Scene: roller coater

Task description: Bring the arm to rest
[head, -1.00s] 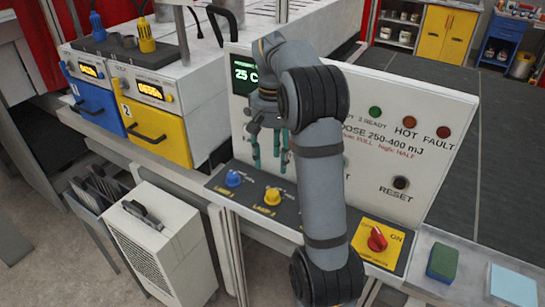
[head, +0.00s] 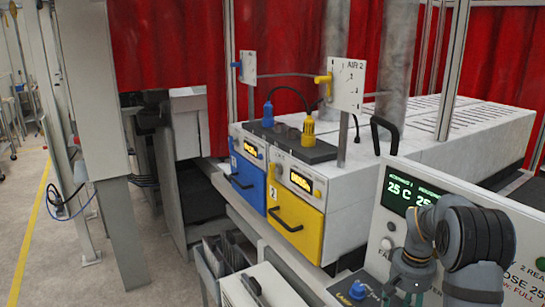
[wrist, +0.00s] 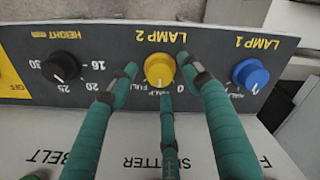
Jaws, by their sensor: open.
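My gripper (head: 405,296) is at the lower right of the head view, in front of the white control panel (head: 440,215); its fingertips are cut off or hard to see there. In the wrist view my gripper (wrist: 160,78) has its green fingers spread apart with nothing held. The yellow LAMP 2 knob (wrist: 159,68) shows between the fingertips; whether any finger touches it I cannot tell. The blue LAMP 1 knob (wrist: 250,75) is to the right and the black HEIGHT knob (wrist: 61,66) to the left.
Blue (head: 248,182) and yellow (head: 295,222) drawer units stand left of the panel. Blue and yellow plugs sit on top of them, near a black handle (head: 384,132). Red curtains (head: 165,45) hang behind. Open floor with a yellow line lies at far left.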

